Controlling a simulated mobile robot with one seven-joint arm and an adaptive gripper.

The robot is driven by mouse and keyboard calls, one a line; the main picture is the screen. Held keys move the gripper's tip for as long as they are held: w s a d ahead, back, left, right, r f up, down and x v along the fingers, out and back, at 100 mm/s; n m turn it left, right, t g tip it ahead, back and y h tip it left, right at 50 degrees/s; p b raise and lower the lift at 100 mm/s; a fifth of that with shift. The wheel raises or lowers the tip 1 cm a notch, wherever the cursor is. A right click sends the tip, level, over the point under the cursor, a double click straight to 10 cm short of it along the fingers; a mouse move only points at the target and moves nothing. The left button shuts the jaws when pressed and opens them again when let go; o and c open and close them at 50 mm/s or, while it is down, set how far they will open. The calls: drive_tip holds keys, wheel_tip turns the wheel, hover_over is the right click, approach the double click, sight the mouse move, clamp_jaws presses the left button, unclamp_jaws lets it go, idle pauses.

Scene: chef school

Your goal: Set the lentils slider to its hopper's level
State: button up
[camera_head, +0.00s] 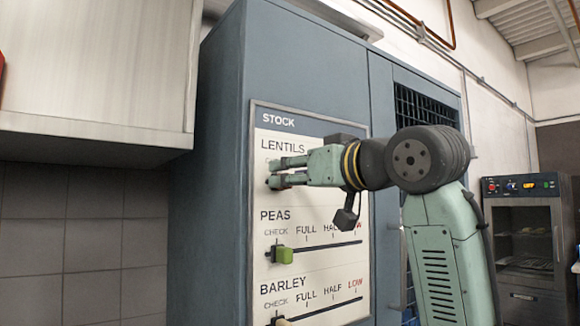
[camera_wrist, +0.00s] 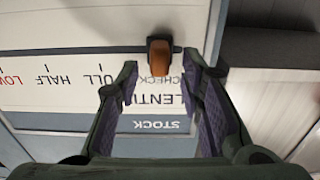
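The stock panel (camera_head: 315,274) is on the front of a blue-grey cabinet, with the LENTILS row (camera_head: 282,147) at the top. In the wrist view, upside down, the orange lentils slider knob (camera_wrist: 160,58) sits at the CHECK end of its dark track (camera_wrist: 85,50). FULL, HALF and LOW marks run along that track. My gripper (camera_head: 272,173) is at the left end of the lentils row and covers most of it in the head view. In the wrist view its open fingers (camera_wrist: 161,67) flank the knob with gaps on both sides. No hopper level shows.
Below, the green peas slider knob (camera_head: 284,255) and the partly cut-off barley slider knob (camera_head: 281,321) sit at their CHECK ends. A pale wall cupboard (camera_head: 95,70) stands to the left. An oven (camera_head: 528,240) with a lit display is at the far right.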

drive_tip(key=shift+w+a, duration=0.3)
drive_tip(key=shift+w, duration=0.15)
clamp_jaws()
idle(0.7)
